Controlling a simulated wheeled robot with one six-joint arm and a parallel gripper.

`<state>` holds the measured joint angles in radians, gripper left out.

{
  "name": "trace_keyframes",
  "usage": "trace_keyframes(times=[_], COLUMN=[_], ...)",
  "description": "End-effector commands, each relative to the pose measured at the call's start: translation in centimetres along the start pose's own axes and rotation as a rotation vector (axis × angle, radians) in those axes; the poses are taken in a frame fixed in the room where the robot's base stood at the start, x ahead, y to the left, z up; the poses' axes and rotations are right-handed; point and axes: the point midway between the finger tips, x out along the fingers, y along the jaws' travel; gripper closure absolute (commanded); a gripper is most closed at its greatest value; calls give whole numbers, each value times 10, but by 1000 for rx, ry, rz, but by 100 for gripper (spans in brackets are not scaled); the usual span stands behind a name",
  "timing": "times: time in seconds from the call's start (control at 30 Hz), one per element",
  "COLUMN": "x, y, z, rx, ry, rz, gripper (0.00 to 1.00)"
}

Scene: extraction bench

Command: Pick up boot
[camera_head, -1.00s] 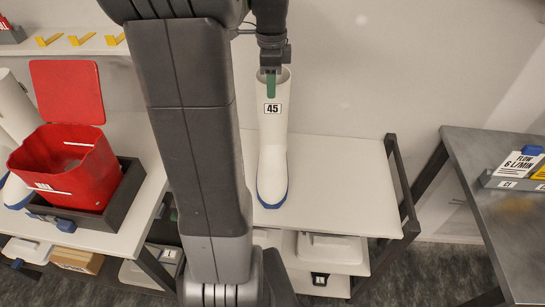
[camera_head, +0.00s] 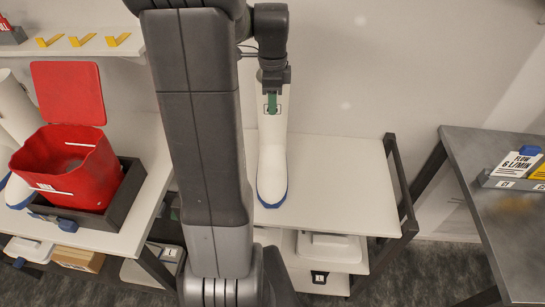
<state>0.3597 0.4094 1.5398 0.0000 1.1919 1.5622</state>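A tall white boot (camera_head: 272,155) with a blue sole stands upright on a white table, toe toward me. My gripper (camera_head: 272,104) is at the upper part of the boot, its green finger overlapping the label on the shaft. The gripper and wrist hide the boot's top opening and most of the label. I see the finger edge-on, so I cannot tell whether the gripper is open or touches the boot.
The white table (camera_head: 335,185) is bare right of the boot; its dark frame (camera_head: 400,185) edges the right. A red bin (camera_head: 75,170) sits in a dark tray on the left bench. A second white boot partly shows at far left. A grey metal table (camera_head: 505,220) stands right.

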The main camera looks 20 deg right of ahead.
Motion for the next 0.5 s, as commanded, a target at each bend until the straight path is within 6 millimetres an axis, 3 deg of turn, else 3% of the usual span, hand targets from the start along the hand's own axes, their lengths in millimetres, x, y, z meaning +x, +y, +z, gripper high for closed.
trace_keyframes(times=[0.43,0.5], x=[3,3], y=[0,0], z=[0,0], rx=[0,0], ry=[0,0], rz=[0,1], gripper=[70,84])
